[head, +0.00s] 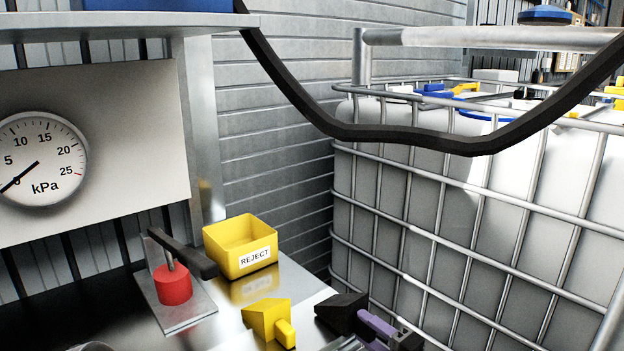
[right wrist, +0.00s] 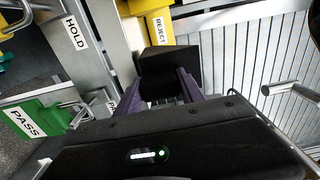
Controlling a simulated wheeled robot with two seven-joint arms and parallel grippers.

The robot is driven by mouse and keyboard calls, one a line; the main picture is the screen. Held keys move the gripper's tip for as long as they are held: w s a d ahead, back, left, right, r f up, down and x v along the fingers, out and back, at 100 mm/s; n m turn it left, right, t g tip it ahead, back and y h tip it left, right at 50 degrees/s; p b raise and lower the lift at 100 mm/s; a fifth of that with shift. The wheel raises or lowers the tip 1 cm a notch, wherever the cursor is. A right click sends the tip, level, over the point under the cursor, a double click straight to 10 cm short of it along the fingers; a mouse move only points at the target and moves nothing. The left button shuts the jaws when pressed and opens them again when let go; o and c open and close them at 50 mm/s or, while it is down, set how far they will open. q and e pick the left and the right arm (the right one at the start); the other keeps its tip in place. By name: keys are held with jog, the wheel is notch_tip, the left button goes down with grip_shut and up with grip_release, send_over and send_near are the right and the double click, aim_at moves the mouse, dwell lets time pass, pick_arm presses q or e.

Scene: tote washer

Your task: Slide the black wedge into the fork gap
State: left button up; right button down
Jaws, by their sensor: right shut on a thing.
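The black wedge (head: 340,311) is at the bottom of the head view, over or near the right end of the metal bench. My right gripper (head: 366,322), with purple fingers, is shut on it. In the right wrist view the black wedge (right wrist: 168,68) sits between the two fingertips (right wrist: 160,88). A dark bar (head: 184,252) lies across a thin rod above a red cylinder (head: 173,285) on a metal plate (head: 188,321), left of the wedge. I cannot make out the fork gap clearly. My left gripper is not in view.
A yellow REJECT bin (head: 240,262) stands behind on the bench. A yellow wedge-shaped block (head: 268,318) lies between the plate and my gripper. A caged white tank (head: 395,190) stands close on the right. A black hose (head: 400,137) hangs above. A green PASS bin (right wrist: 30,120) shows in the wrist view.

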aim_at(358, 300)
jog(key=shift+r, duration=0.25)
dwell(0.4)
jog(key=shift+r+p, duration=1.25)
jog(key=shift+r, duration=1.55)
